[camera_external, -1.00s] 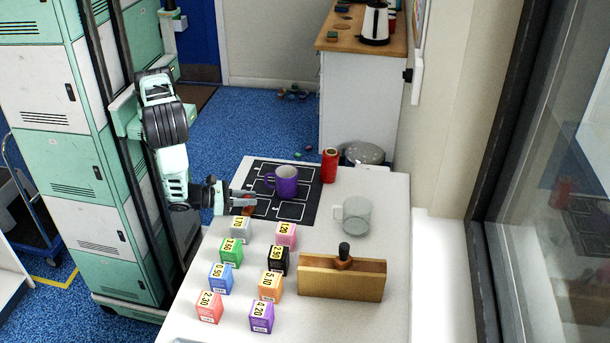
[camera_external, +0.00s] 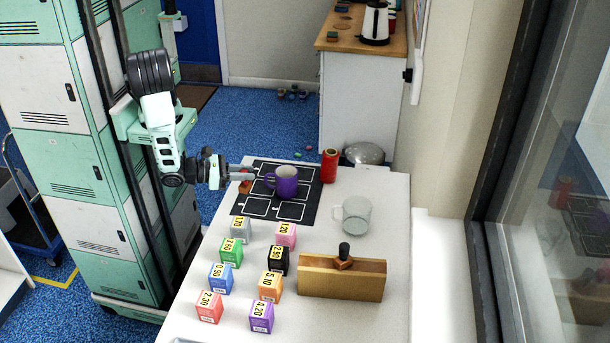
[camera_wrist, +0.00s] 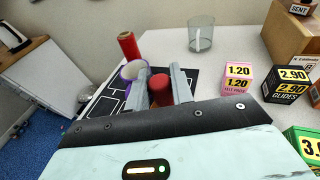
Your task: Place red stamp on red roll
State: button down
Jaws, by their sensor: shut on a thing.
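My gripper (camera_external: 244,174) is shut on the red stamp (camera_wrist: 159,86), whose round red top sits between the fingers in the wrist view. In the external view the stamp's brownish lower part (camera_external: 245,188) hangs below the fingers, over the left part of the black mat. The red roll (camera_external: 329,166) stands upright at the table's far edge, right of the mat. It also shows in the wrist view (camera_wrist: 129,47), beyond my gripper and to the left. The gap between stamp and roll is clear to see; they are apart.
A purple mug (camera_external: 285,184) stands on the black mat (camera_external: 257,208) between my gripper and the roll. A clear glass mug (camera_external: 355,217) stands to the right. Several price-labelled boxes (camera_external: 230,252) and a wooden holder (camera_external: 341,280) with a dark-handled stamp fill the nearer table.

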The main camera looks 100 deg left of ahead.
jog(key=w+a+r+n+g+y, duration=0.2)
jog(key=w+a+n+y, duration=0.15)
jog(key=w, duration=0.55)
notch_tip(320, 180, up, 9)
jog(key=n+g+y+b, duration=0.2)
jog(key=n+g+y, duration=0.1)
send_over(330, 151)
notch_tip(330, 151, down, 9)
jog(key=shift+p, duration=1.05)
jog(key=c, duration=1.2)
grip_release()
jog(key=shift+f, duration=0.1)
